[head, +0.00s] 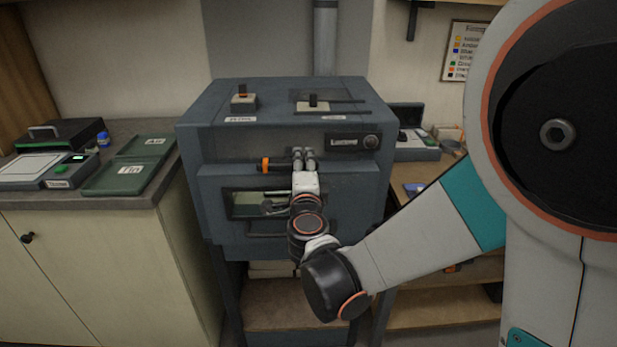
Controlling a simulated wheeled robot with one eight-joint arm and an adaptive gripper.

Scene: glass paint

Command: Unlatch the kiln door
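The kiln (210,150) is a dark blue-grey box on a stand in the middle of the head view. Its front door (350,205) looks shut and has a window (240,203) and a bar handle low down. A dark latch bar with an orange end (265,164) lies level near the door's top edge. My gripper (304,155) is at the kiln front, just right of the orange end, with its two fingers close together. The gripper and arm hide part of the latch and door. Whether the fingers touch or hold the latch cannot be made out.
Two small switch-like units (313,105) sit on the kiln top. A left counter (120,205) bears green trays (125,178) and a scale (35,170). A right bench holds an open case (415,150). My arm fills the right foreground.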

